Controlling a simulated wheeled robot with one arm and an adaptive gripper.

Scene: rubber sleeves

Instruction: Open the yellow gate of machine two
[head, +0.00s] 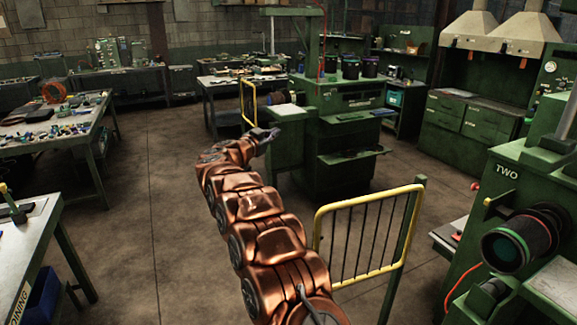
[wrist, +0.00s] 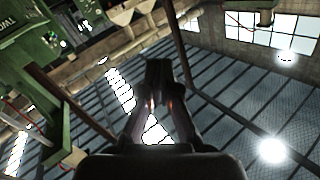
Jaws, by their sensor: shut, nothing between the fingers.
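The yellow gate (head: 317,236) of machine two has a yellow tube frame with dark vertical bars. It hangs beside a green post (head: 408,245) at lower right in the head view. Machine two (head: 505,200), green and marked TWO, stands right of it with a dark round part (head: 510,240) facing out. My gripper (head: 272,134) is beyond and left of the gate, well apart from it. In the wrist view my gripper's fingers (wrist: 158,68) are together and empty, with the ceiling behind. The gate is not seen in the wrist view.
A second yellow gate (head: 248,103) stands by the middle green machine (head: 335,130), close behind my gripper. Cluttered workbenches (head: 50,130) line the left. A grey table (head: 30,250) is at lower left. Open floor (head: 150,240) lies left of my arm.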

